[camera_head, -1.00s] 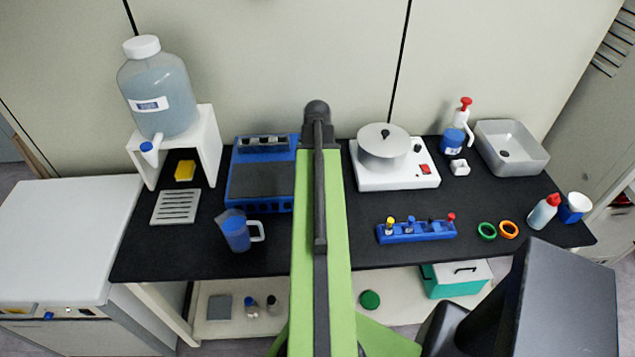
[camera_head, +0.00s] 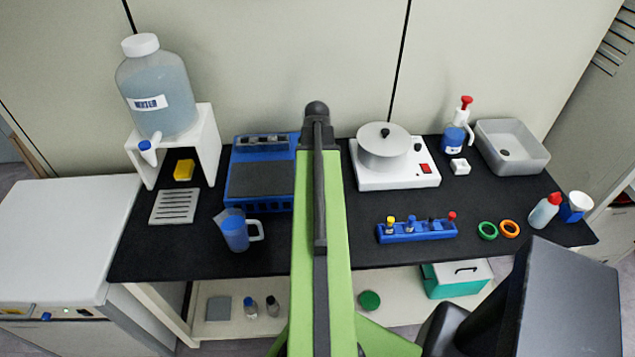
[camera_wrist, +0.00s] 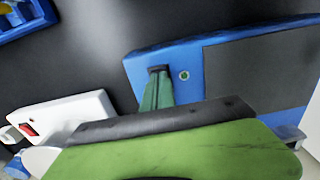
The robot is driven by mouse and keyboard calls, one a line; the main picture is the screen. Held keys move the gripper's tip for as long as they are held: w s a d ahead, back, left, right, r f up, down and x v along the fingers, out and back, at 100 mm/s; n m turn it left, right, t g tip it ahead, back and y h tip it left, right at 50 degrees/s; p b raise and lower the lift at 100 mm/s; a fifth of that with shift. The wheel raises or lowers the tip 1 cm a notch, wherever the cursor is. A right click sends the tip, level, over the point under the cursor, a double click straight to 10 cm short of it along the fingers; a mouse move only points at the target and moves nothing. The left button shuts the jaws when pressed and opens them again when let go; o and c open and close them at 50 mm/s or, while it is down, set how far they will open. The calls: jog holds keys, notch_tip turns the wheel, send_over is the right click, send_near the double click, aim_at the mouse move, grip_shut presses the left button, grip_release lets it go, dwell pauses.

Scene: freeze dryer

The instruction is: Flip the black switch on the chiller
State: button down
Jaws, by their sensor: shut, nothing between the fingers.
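The chiller seems to be the white cabinet (camera_head: 65,235) at the left in the head view. Its front panel (camera_head: 55,313) is near the bottom edge, with a yellow label, a blue part and small marks. I cannot make out a black switch there. My gripper (camera_wrist: 158,74) shows in the wrist view as shut green fingers with a dark tip, empty, over or beside a corner of the blue device. The gripper is hidden behind my arm in the head view, far from the cabinet.
On the black bench (camera_head: 350,225), a blue device (camera_head: 262,180) with a grey top stands left of my arm. A white base (camera_head: 400,178) with a red switch, a blue rack (camera_head: 415,236) and a blue jug (camera_head: 236,232) stand nearby. A large bottle (camera_head: 160,95) is on a white stand.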

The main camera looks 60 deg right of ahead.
jog(key=shift+f+b, duration=0.4)
jog(key=shift+f, duration=0.05)
jog(key=shift+r, duration=0.15)
notch_tip(320, 180, up, 7)
jog(key=p, duration=0.7)
